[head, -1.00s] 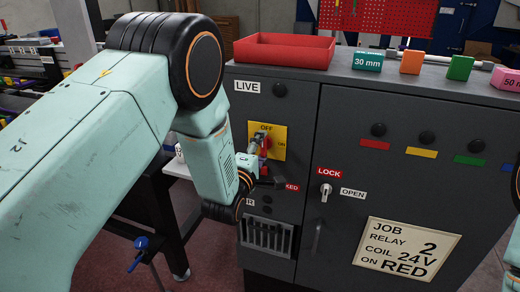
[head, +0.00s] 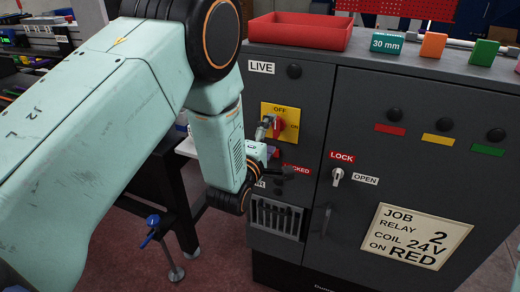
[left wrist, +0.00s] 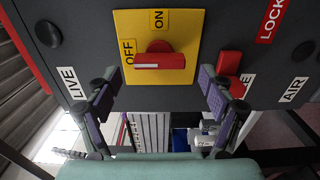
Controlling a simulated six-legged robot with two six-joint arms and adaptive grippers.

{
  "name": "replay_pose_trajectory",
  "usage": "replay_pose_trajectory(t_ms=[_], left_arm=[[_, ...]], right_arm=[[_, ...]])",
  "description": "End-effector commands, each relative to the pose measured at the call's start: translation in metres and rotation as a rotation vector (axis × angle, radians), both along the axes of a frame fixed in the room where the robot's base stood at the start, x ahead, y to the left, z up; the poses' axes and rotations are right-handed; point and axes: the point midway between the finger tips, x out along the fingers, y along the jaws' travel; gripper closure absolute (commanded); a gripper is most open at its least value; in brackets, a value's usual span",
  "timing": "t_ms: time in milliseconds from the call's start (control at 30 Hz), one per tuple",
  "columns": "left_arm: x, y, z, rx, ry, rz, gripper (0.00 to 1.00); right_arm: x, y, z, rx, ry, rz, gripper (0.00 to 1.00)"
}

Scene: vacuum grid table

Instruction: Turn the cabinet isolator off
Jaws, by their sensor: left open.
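The cabinet isolator is a yellow plate (head: 291,113) with a red rotary handle (head: 279,128) on the grey cabinet's left panel. OFF is at the plate's top and ON at its right. In the left wrist view the picture is turned: the plate (left wrist: 185,25) has OFF at left, and the red handle (left wrist: 160,58) lies along the line towards OFF. My left gripper (head: 267,129) is just left of the handle in the head view. In the left wrist view its open fingers (left wrist: 160,86) stand on either side of the handle, apart from it, with nothing between them. My right gripper is not in view.
A red part (left wrist: 229,63) sticks out beside the plate. A LOCK/OPEN key switch (head: 338,176) sits to the right. A red tray (head: 300,34) and coloured blocks (head: 433,45) stand on the cabinet top. A dark vent (head: 277,217) is below.

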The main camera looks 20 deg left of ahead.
Motion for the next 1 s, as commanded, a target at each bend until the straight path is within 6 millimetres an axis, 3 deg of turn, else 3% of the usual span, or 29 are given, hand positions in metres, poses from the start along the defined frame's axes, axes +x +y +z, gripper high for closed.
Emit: replay_pose_trajectory(t_ms=[300, 500, 1000], left_arm=[[-0.06, 0.002, 0.0, 0.0, 0.002, -0.002, 0.19], [-0.085, 0.003, 0.0, 0.0, 0.0, -0.001, 0.19], [-0.092, 0.003, 0.001, 0.0, -0.002, -0.001, 0.19]], right_arm=[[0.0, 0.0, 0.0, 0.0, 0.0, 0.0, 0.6], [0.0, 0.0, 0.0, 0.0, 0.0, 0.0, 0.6], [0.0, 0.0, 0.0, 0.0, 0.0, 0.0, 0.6]])
